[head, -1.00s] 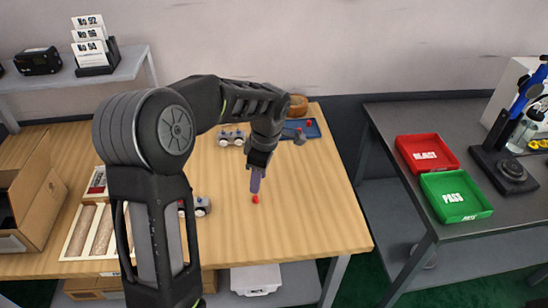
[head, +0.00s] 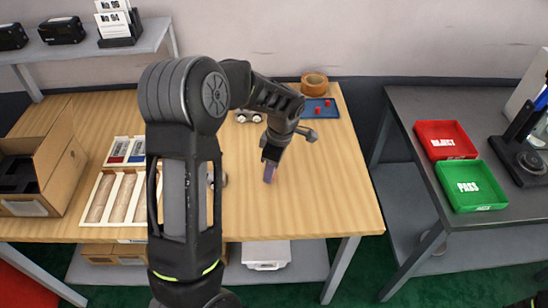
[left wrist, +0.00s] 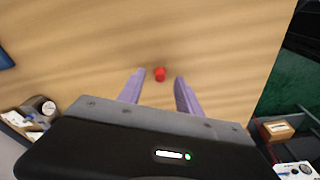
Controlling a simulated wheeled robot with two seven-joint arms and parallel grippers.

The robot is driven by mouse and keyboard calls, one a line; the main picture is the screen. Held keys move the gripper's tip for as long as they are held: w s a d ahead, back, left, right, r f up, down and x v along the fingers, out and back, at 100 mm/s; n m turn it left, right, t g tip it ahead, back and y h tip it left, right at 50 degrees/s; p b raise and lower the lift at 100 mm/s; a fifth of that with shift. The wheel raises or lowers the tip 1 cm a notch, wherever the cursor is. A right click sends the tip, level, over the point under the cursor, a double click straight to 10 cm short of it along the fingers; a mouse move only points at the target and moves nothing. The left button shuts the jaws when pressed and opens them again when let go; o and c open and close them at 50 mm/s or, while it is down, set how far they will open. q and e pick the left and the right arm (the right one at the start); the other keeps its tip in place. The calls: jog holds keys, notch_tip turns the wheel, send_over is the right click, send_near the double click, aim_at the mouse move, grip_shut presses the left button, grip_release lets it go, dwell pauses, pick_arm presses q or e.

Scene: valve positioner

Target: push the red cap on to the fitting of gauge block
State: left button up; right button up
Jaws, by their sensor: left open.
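The red cap (left wrist: 160,74) lies on the wooden table in the left wrist view, between the lines of my fingers, close to their tips. I cannot tell its exact height gap from them. In the head view my arm hides the cap. My left gripper (head: 269,173) is open and points down at the table; its purple fingers (left wrist: 158,88) hold nothing. A grey block with round faces (head: 248,116) stands at the back of the table, partly behind my arm. Another grey piece (head: 222,179) is mostly hidden by my arm. Which one is the gauge block is unclear.
A blue tray (head: 330,115) with small red pieces and a tape roll (head: 314,85) are at the back right. A wooden divided tray (head: 88,215) and cardboard box (head: 62,180) are at left. The table's right front is clear. Red and green bins stand on the right table.

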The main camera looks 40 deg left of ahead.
pick_arm(q)
jog(key=shift+a+f, duration=0.1)
jog(key=shift+f, duration=0.55)
grip_shut()
dwell(0.4)
dwell(1.4)
